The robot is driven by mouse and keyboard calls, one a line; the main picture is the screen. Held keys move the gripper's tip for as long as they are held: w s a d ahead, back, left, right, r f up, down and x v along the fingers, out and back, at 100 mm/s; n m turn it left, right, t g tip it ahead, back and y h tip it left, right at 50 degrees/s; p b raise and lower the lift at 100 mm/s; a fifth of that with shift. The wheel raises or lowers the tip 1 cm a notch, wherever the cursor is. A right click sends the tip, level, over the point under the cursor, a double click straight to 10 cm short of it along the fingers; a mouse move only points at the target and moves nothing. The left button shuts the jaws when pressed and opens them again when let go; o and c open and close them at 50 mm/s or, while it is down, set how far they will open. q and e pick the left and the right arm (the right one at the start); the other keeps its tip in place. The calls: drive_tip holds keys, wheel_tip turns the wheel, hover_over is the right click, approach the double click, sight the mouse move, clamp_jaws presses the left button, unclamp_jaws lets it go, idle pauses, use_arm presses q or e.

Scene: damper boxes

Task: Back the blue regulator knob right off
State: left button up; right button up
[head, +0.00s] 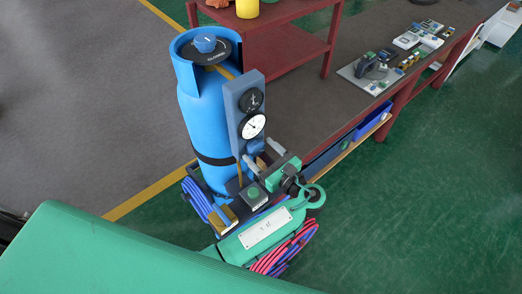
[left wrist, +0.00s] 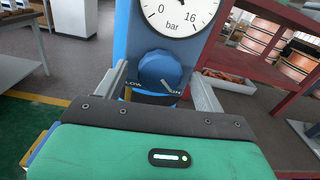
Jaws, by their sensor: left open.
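The blue regulator knob (head: 256,146) (left wrist: 160,68) sits low on a blue upright panel (head: 239,118), below two round gauges. In the left wrist view it has a pale mark at its lower right, and a scale with LOW at left and a partly hidden word at right. My left gripper (head: 258,149) is open, with one grey finger on each side of the knob. It also shows in the left wrist view (left wrist: 158,73), where gaps seem to remain beside the knob; contact cannot be told. My right gripper is not in view.
A blue cylinder (head: 205,125) with a dark-blue top knob (head: 205,43) stands left of the panel. Blue hoses (head: 197,199) hang below it. A red-framed table (head: 375,118) stands at right, with small parts on a board. Open green floor lies at right.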

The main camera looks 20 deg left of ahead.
use_arm(q)
drive_tip(key=c, duration=1)
drive_tip(key=shift+o, duration=0.2)
drive_tip(key=shift+n, duration=0.4)
drive_tip(key=n+b, duration=0.2)
drive_tip(key=shift+f+n, duration=0.1)
drive_tip(key=shift+n, duration=0.3)
drive_tip(key=shift+n+b, duration=1.05)
drive_tip(key=shift+n, duration=0.65)
